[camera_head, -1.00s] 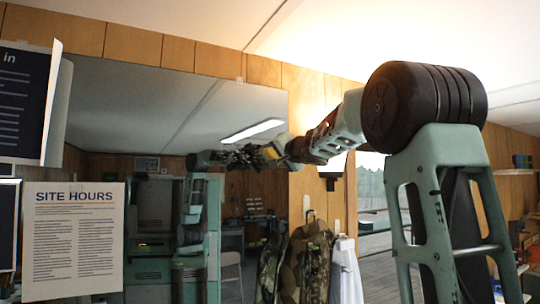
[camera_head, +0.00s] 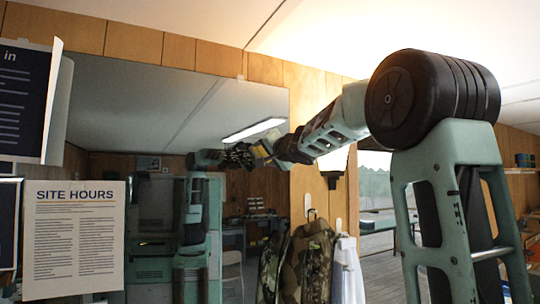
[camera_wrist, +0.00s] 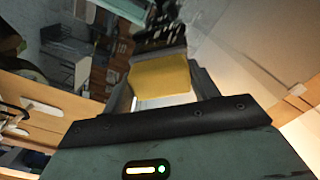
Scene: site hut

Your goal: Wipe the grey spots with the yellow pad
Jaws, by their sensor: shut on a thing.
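My gripper (camera_head: 268,151) is at the end of my raised arm, in front of the wall mirror (camera_head: 130,110). In the wrist view my gripper (camera_wrist: 162,90) is shut on the yellow pad (camera_wrist: 160,78), which sits between its fingers. In the head view the pad (camera_head: 267,144) is small and partly hidden by the gripper. The pad is close to the mirror; I cannot tell whether it touches. My arm's reflection meets it from the left. I cannot make out any grey spots on the glass.
A SITE HOURS notice (camera_head: 76,235) and a dark board (camera_head: 20,105) are at the left. Jackets (camera_head: 310,262) hang below my arm beside the mirror's right edge. A wall lamp (camera_head: 333,165) is close under my forearm. An opening to the outside (camera_head: 375,185) lies right of it.

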